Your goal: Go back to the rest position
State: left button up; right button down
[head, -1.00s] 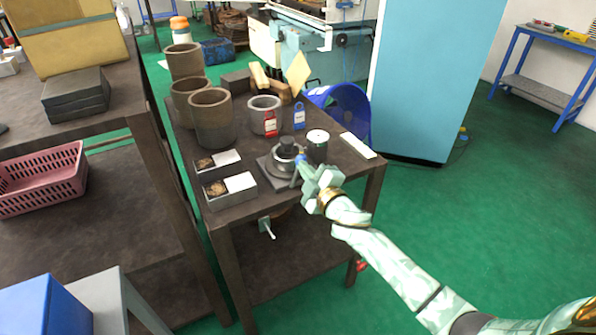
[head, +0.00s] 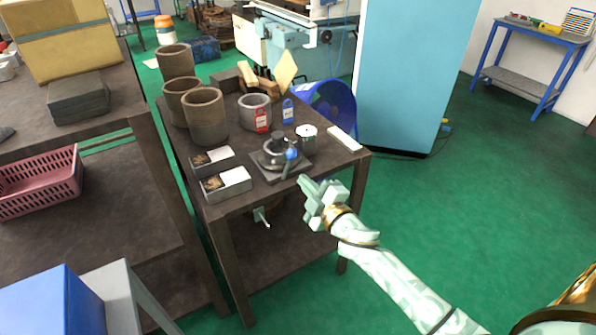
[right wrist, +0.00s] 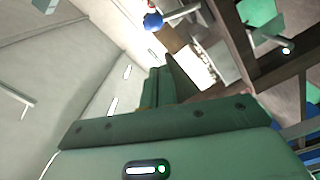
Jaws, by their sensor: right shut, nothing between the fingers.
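The indexing chuck (head: 278,148) is a dark grey round device on a square base plate (head: 264,167), near the front of the brown bench. A lever with a blue ball knob (head: 291,154) shows on its right side. My right gripper (head: 304,184) is shut and empty, in front of the bench's front edge and apart from the knob. In the right wrist view its dark green fingers (right wrist: 165,88) are together, and the blue knob (right wrist: 152,21) is beyond them at the top. My left gripper is not in view.
A white bar (head: 344,138) lies at the right edge. The green floor (head: 430,230) to the right is clear.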

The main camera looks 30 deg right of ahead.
jog(key=s, duration=0.3)
jog(key=shift+s, duration=0.2)
jog(key=s+d+f+m+g, duration=0.1)
jog(key=s+f+m+g, duration=0.15)
jog(key=s+f, duration=0.65)
jog(key=s+f+m+g+h, duration=0.15)
jog(key=s+f+g, duration=0.25)
jog(key=f, duration=1)
jog(key=s+d+f+m+g, duration=0.1)
jog(key=s+f+m+g, duration=0.4)
jog(key=f, duration=0.7)
jog(key=s+a+f+g, duration=0.2)
jog(key=s+f, duration=0.1)
jog(key=s, duration=0.9)
jog(key=s+a+f+g, duration=0.2)
jog(key=s+f, duration=0.2)
jog(key=s, duration=0.7)
jog(key=s+a+f+g, duration=0.2)
jog(key=s+f, duration=0.1)
jog(key=s, duration=0.9)
jog(key=shift+s+a+f+y+p, duration=0.15)
jog(key=shift+s+f+y+p, duration=0.2)
jog(key=shift+y, duration=0.1)
jog(key=shift+g, duration=0.25)
